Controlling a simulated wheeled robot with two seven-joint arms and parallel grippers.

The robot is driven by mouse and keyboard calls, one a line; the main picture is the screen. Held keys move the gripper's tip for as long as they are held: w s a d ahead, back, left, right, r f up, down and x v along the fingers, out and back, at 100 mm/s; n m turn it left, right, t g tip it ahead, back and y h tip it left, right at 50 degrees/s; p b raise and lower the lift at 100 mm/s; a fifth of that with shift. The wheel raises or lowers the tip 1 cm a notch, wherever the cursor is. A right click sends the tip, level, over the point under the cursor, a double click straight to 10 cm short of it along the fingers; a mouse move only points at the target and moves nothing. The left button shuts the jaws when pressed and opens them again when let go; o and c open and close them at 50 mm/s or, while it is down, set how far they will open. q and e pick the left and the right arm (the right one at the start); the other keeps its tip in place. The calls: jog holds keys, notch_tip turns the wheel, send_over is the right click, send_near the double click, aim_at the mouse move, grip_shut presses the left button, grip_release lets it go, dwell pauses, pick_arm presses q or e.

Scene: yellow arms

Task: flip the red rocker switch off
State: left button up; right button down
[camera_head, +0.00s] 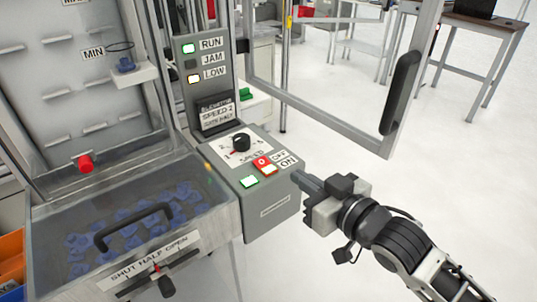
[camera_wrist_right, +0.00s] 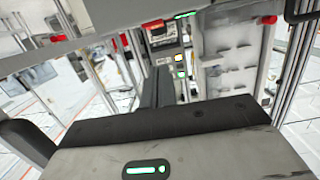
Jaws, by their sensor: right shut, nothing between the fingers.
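The red rocker switch (camera_head: 263,163) sits on the sloped top of a grey control box, beside the OFF and ON labels. The part near OFF looks red and the part near ON looks paler; its exact tilt is too small to tell. My right gripper (camera_head: 299,178) is shut and empty, its fingertips just right of the box, close to the switch and apparently apart from it. The shut fingers also show in the right wrist view (camera_wrist_right: 157,88). My left gripper is not in view.
A black speed knob (camera_head: 240,142) and a lit green-white button (camera_head: 249,181) flank the switch. The RUN lamp (camera_head: 188,48) glows green. A clear-lidded bin with a black handle (camera_head: 133,226) stands left.

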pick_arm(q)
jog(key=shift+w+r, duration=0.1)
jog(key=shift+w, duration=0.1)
pick_arm(e)
jog(key=shift+w+a+r, duration=0.1)
jog(key=shift+w+r, duration=0.05)
jog(key=shift+r, duration=0.35)
jog(key=shift+w+r, duration=0.15)
jog(key=shift+r, duration=0.35)
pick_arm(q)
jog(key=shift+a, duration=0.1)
pick_arm(e)
jog(key=shift+w, duration=0.1)
jog(key=p, duration=0.1)
send_over(268, 169)
jog(key=shift+f, duration=0.7)
notch_tip(268, 169, down, 3)
jog(key=shift+r, duration=0.15)
jog(key=shift+f, duration=0.55)
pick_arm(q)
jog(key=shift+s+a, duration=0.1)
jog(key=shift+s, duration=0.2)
